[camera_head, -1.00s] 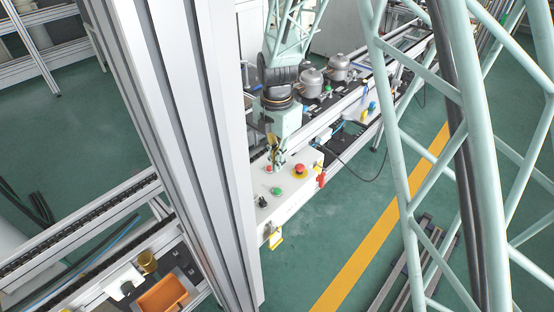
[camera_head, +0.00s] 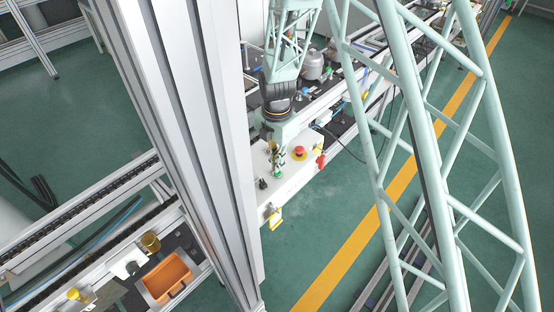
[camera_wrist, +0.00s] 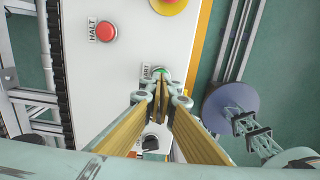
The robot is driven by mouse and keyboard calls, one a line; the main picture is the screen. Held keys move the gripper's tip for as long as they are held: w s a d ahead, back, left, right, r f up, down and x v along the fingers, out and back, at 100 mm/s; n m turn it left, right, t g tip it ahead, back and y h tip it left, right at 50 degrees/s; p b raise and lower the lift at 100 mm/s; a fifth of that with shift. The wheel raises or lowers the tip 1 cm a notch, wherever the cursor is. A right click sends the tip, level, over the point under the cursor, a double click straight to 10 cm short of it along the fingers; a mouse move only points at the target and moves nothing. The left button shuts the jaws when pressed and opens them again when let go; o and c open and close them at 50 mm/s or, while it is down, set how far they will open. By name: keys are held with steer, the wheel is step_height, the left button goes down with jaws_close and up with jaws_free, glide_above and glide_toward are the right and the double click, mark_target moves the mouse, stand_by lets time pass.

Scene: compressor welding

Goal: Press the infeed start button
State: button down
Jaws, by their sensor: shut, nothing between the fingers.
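The white control box (camera_head: 290,187) stands right of the upright post in the head view. Its green start button (camera_wrist: 161,71) shows just beyond my fingertips in the wrist view, with its label partly hidden by them. My gripper (camera_wrist: 163,86) is shut and empty, with its tips pointing at the panel beside the green button. In the head view my gripper (camera_head: 277,165) hangs over the box top, close to the button. I cannot tell whether the tips touch the button.
A red button (camera_wrist: 107,31) labelled HALT and a red emergency stop (camera_head: 300,153) on a yellow base share the panel. A black knob (camera_wrist: 150,143) sits on the other side of my fingers. Grey compressors (camera_head: 312,64) stand on the line behind. An orange bin (camera_head: 168,277) is at lower left.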

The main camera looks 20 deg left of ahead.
steer(key=shift+f, duration=0.6)
steer(key=shift+f, duration=0.2)
